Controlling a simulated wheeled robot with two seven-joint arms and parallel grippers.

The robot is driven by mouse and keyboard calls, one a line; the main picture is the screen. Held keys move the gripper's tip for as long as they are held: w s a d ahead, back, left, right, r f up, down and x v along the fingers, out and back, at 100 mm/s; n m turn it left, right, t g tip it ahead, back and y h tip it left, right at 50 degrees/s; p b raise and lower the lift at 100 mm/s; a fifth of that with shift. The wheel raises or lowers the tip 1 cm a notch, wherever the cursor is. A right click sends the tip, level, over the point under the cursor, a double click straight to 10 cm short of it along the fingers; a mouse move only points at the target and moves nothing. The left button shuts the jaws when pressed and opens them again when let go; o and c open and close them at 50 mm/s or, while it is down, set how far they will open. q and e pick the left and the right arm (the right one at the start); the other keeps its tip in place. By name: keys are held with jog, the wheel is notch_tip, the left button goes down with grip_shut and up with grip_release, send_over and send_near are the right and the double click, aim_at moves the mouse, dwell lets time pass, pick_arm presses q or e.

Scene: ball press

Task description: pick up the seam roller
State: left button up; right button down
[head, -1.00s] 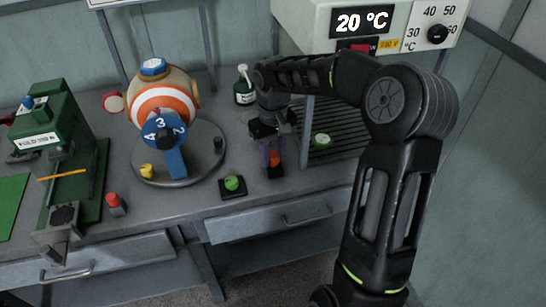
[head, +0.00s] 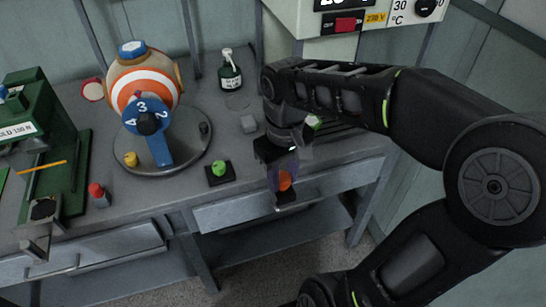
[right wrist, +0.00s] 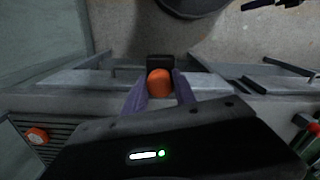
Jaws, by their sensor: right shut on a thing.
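The seam roller, with an orange knob-like part (head: 285,181) and a black block end (head: 287,198), hangs from my right gripper (head: 283,174). The gripper's purple fingers are shut on it from both sides, and it points down. It is off the bench top, in front of the bench's front edge in the head view. In the right wrist view, the orange part (right wrist: 160,83) sits between the purple fingers, with the black block (right wrist: 160,62) beyond it. My left gripper is not in view.
A control box (head: 375,18) overhangs at the right.

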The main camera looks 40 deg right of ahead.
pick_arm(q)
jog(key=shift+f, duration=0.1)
pick_arm(e)
jog(key=shift+s+a, duration=0.35)
jog(key=shift+s, duration=0.55)
